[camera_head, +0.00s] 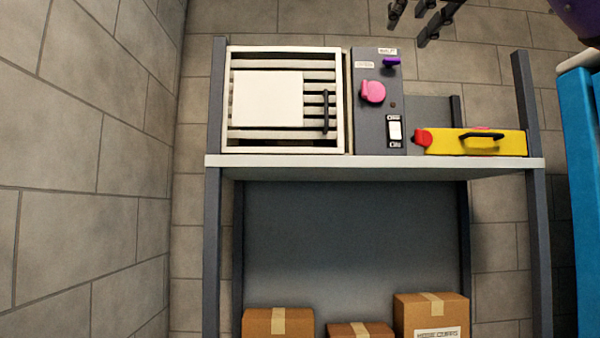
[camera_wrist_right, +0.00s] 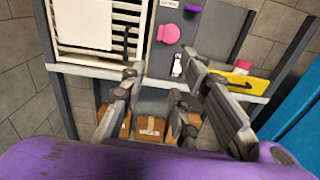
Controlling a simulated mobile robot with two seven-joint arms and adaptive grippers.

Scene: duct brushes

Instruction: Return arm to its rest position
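My right gripper (camera_head: 412,20) hangs at the top right of the head view, in front of the stone wall and above the shelf. Its dark fingers are apart with nothing between them. In the right wrist view the fingers of this gripper (camera_wrist_right: 162,76) are spread, and the purple arm housing fills the bottom edge. The fingers are apart from the shelf and the things on it. My left gripper is in neither view.
A shelf (camera_head: 375,162) holds a slatted vent unit with a white panel (camera_head: 267,98), a grey control box (camera_head: 377,125) with a pink knob (camera_head: 373,92), and a yellow case (camera_head: 460,146). Cardboard boxes (camera_head: 278,323) sit below. A blue structure (camera_head: 579,170) stands at right.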

